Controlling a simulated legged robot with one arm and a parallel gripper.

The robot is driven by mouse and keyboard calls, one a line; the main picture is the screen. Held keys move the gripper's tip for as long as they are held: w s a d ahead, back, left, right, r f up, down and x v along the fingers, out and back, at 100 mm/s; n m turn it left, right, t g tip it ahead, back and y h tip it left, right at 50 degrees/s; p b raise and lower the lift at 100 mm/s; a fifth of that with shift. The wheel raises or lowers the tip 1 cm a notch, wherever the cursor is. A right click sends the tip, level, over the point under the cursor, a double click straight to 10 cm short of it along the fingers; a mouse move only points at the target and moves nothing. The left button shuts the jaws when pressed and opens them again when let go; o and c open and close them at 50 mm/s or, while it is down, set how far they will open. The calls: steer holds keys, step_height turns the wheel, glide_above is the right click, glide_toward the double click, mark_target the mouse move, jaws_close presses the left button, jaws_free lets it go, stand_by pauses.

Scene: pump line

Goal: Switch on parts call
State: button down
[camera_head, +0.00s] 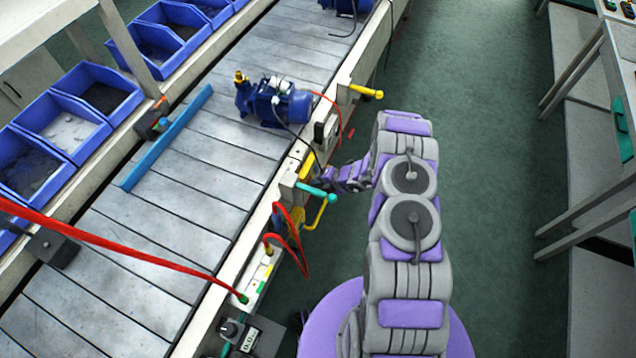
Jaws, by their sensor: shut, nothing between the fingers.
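My arm reaches from the bottom right toward the conveyor's side, and my gripper (322,182) is at the conveyor's edge, small in the picture. It is shut with nothing held. It is beside a grey box with a teal handle (316,193) and a yellow part (307,160) on the side rail. A dark switch-like box (325,129) sits on the rail just above my gripper in the picture. No label for the parts call is readable, so I cannot tell which control it is. Whether my gripper touches anything cannot be told.
A blue pump (275,103) lies on the slatted conveyor (205,150). Blue bins (60,125) line the left. A red hose (120,245) crosses the conveyor, and red cables loop at its side. A yellow handle (367,91) sticks out. The green floor (480,150) is clear at right.

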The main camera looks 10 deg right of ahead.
steer(key=shift+r, duration=0.2)
steer(key=shift+r, duration=0.7)
steer(key=f+p+v, duration=0.1)
steer(key=p+v, duration=0.2)
steer(key=v, duration=1)
steer(key=shift+s+d, duration=0.4)
steer(key=shift+d, duration=0.1)
steer(key=shift+d+f, duration=0.1)
steer(key=shift+d, duration=0.05)
